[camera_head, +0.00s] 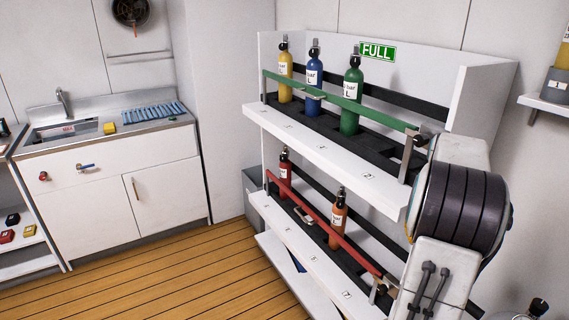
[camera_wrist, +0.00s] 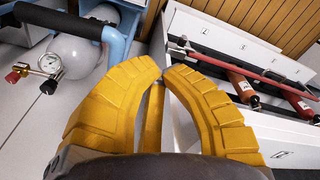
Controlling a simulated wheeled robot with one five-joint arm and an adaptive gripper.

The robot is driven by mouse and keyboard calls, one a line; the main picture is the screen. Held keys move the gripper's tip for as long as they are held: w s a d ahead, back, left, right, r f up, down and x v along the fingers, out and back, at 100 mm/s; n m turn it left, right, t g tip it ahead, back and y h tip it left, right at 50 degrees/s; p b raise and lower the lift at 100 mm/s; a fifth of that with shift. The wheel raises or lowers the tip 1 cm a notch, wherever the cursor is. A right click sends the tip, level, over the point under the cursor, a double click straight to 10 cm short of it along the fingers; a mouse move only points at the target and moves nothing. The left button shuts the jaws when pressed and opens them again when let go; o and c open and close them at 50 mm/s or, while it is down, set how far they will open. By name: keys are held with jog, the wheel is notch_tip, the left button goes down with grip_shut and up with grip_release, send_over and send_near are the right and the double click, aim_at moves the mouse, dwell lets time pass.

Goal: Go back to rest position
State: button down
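My gripper (camera_wrist: 163,70) shows in the wrist view as two thick yellow ribbed fingers. They curve inward and their tips come almost together, with only a narrow gap and nothing gripped at the tips. In the head view my arm fills the right side, in front of the rack's right end, and the gripper is out of that view. The white rack (camera_head: 330,151) holds yellow (camera_head: 285,78), blue (camera_head: 314,83) and green (camera_head: 351,100) bottles on top. Red (camera_head: 285,170) and orange (camera_head: 338,218) bottles stand on its lower shelf.
A green bar (camera_head: 340,99) crosses the top row and a red bar (camera_head: 325,223) the lower row. A sink counter (camera_head: 120,180) stands at left, with open wooden floor (camera_head: 190,270) before it. In the wrist view, a gauge (camera_wrist: 50,63) and blue frame (camera_wrist: 118,40) lie left.

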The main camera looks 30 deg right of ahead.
jog(key=shift+d, duration=0.1)
jog(key=s+a+f+y, duration=0.1)
jog(key=s+a+f, duration=0.45)
jog(key=a, duration=0.35)
jog(key=s+a+r+n+t+p, duration=0.1)
jog(key=a+r+n, duration=0.4)
jog(key=a, duration=0.8)
jog(key=s+a+r+n+t+p, duration=0.1)
jog(key=a+r+n+p, duration=0.3)
jog(key=a, duration=1)
jog(key=shift+a+r+n+t+p, duration=0.15)
jog(key=shift+r+n+t+p, duration=0.35)
jog(key=shift+r, duration=0.6)
